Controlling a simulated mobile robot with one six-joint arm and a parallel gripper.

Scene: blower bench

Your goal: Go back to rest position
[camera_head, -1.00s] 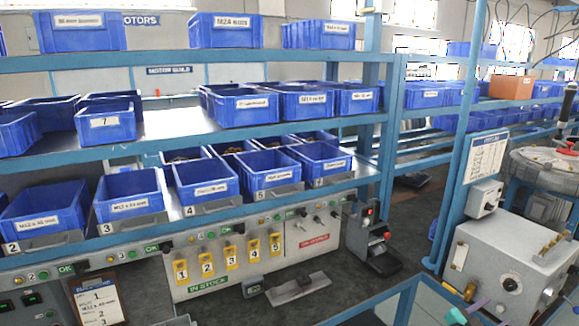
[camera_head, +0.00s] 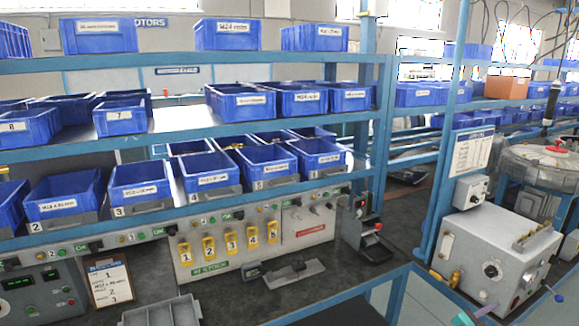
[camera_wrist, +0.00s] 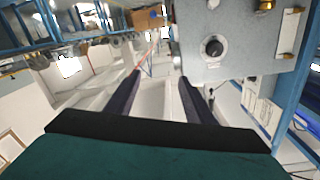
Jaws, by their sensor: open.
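My gripper (camera_wrist: 159,76) shows in the wrist view with its two dark fingers spread apart and nothing between them. A pale floor and wall area lies beyond the gap. A grey control box (camera_wrist: 225,40) with a round black knob stands close, at the upper right of the wrist view. The task names no other object.
Blue racks (camera_head: 200,138) hold several blue bins (camera_head: 142,187) above a dark bench with a clipboard (camera_head: 109,284) and grey tray (camera_head: 162,312). A grey box (camera_head: 495,255) stands on the right, by a blue post (camera_head: 448,170).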

